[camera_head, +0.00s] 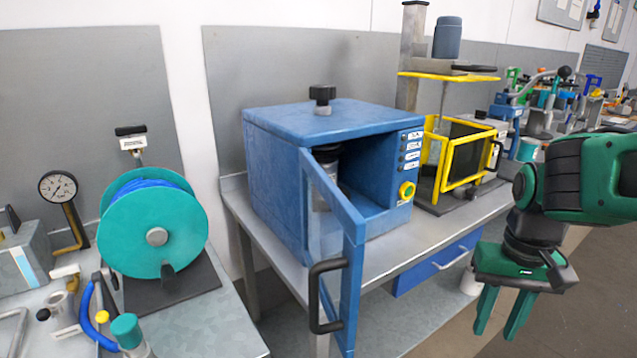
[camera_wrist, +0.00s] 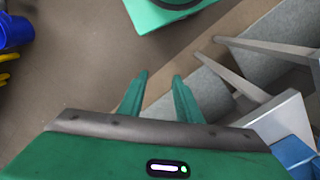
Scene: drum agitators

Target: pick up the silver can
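A silver can (camera_head: 323,190) with a dark top stands inside the blue box-shaped cabinet (camera_head: 275,155). In the head view it shows partly behind the frame of the cabinet's open door (camera_head: 354,285), and its lower part is hard to make out. My green gripper (camera_head: 503,315) hangs fingers down at the right of the head view, in front of the table and well apart from the can. Its two fingers are spread with nothing between them. In the wrist view the open fingers (camera_wrist: 161,82) point over the floor, and the can is not in that view.
The cabinet door with its black handle (camera_head: 326,296) juts toward the front of the table. A yellow-framed machine (camera_head: 465,160) stands right of the cabinet. A teal cable reel (camera_head: 152,228) stands at left.

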